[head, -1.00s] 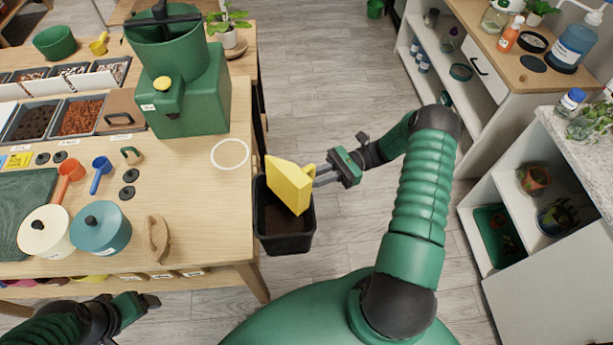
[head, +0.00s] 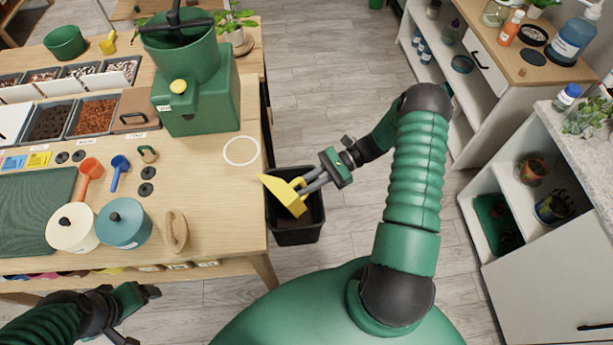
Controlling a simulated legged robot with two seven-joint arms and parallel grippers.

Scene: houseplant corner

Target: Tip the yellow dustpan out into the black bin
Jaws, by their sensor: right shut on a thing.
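The yellow dustpan (head: 285,196) is held in my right gripper (head: 307,184), which is shut on it by the handle. The dustpan is tilted and hangs over the opening of the black bin (head: 296,236). The bin stands on the floor against the right end of the wooden table, with dark brown stuff showing inside it. The dustpan hides part of the bin's mouth, and I cannot tell whether anything is left in the pan. My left gripper (head: 140,298) is low at the left, in front of the table, holding nothing that I can see; its jaws are unclear.
The wooden table (head: 215,215) carries a green machine (head: 200,95), a cream pot (head: 72,228), a teal pot (head: 123,224) and scoops. A white shelf unit (head: 530,210) stands at the right. The floor (head: 325,90) between is clear.

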